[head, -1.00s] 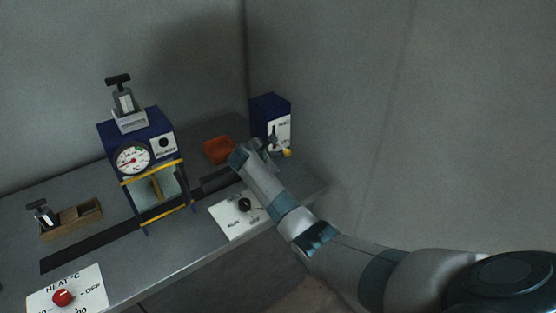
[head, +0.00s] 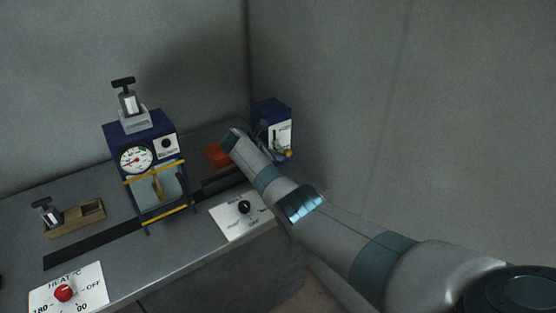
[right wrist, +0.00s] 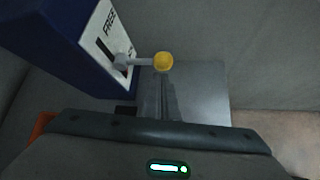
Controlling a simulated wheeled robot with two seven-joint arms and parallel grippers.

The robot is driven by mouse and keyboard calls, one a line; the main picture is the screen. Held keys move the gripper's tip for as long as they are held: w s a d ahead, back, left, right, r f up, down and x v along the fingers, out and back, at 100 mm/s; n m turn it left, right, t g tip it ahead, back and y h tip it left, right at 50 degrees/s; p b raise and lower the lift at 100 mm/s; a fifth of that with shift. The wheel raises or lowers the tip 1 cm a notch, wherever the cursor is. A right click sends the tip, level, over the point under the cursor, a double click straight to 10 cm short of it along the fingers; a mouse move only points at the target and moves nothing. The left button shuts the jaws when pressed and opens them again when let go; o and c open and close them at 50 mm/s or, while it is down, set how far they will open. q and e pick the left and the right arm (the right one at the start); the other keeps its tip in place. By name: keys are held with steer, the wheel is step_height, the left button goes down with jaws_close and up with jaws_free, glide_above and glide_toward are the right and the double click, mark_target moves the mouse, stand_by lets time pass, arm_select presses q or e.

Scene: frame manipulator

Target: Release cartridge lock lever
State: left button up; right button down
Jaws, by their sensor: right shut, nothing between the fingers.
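The lock lever has a grey rod and a yellow ball knob (right wrist: 163,62). It sticks out of a slot in the white plate (right wrist: 115,45) on a dark blue box (right wrist: 60,35); the plate reads FREE at its upper end. In the head view the box (head: 271,112) stands at the back right of the bench, with the knob (head: 288,154) low at its front. My right gripper (right wrist: 166,105) is shut and empty, with its fingers close to the knob. I cannot tell whether they touch. In the head view my forearm partly hides the gripper (head: 262,133). My left gripper is out of view.
A blue gauge machine (head: 140,130) with yellow bars stands left of my arm. An orange tray (head: 216,154) lies behind my forearm. A black-knob panel (head: 235,222), a red-knob panel (head: 88,283) and a wooden holder (head: 75,220) are on the bench. Walls stand close behind.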

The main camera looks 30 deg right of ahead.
steer(key=shift+w+d+r+n+g+b, duration=0.15)
steer(key=shift+r+n+g+b, duration=0.3)
steer(key=shift+g+b, duration=0.25)
steer(key=shift+r, duration=0.25)
steer(key=shift+w+r+p, duration=0.1)
steer(key=shift+r+p, duration=0.65)
steer(key=shift+r, duration=0.05)
stand_by(0.4)
